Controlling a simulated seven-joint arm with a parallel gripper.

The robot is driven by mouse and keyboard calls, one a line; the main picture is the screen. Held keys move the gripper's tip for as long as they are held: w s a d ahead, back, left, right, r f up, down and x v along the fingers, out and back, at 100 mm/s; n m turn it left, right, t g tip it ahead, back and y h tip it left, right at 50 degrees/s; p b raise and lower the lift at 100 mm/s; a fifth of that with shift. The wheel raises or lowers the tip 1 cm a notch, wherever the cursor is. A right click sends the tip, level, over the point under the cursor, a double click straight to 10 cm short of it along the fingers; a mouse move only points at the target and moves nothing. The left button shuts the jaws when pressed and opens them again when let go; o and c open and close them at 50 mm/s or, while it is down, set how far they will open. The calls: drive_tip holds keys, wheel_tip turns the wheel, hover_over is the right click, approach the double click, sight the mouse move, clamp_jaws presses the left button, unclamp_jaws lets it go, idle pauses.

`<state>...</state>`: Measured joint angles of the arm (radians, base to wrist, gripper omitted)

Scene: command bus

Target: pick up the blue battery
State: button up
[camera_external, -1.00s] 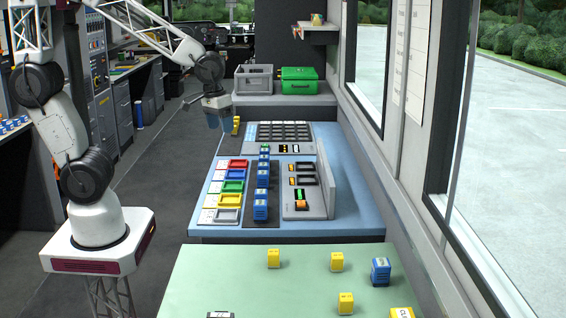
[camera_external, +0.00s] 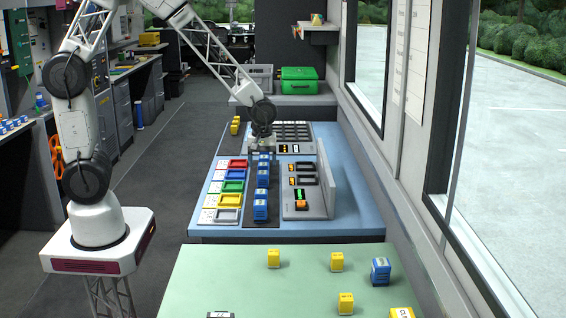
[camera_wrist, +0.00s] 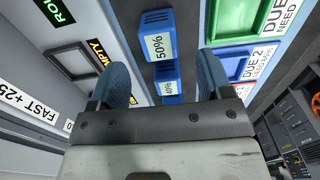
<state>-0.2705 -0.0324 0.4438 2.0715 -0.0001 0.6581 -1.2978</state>
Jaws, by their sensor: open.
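Several blue batteries (camera_external: 261,196) stand in a row on a dark strip of the blue console. In the wrist view, one battery labelled 50% (camera_wrist: 157,38) stands ahead of my gripper, and one labelled 40% (camera_wrist: 167,88) lies between the fingers in the picture. My gripper (camera_wrist: 164,80) is open, with a finger on either side and no visible contact. In the external view my gripper (camera_external: 262,145) is low over the far end of the row and partly hides it. Another blue battery (camera_external: 381,271) stands on the green table.
Coloured trays (camera_external: 233,186) lie left of the row. A grey panel (camera_external: 302,190) with an upright wall is on its right. A dark key grid (camera_external: 292,132) lies beyond. Yellow blocks (camera_external: 273,258) stand on the green table (camera_external: 220,275).

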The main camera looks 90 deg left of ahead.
sight(263, 181)
drive_tip(key=shift+f, duration=0.2)
drive_tip(key=shift+f, duration=1.15)
drive_tip(key=shift+f, duration=0.15)
drive_tip(key=shift+d+f, duration=0.15)
drive_tip(key=shift+f, duration=2.3)
drive_tip(key=shift+c, duration=0.3)
drive_tip(key=c, duration=1)
drive_tip(key=shift+c, duration=0.2)
drive_tip(key=shift+r, duration=0.2)
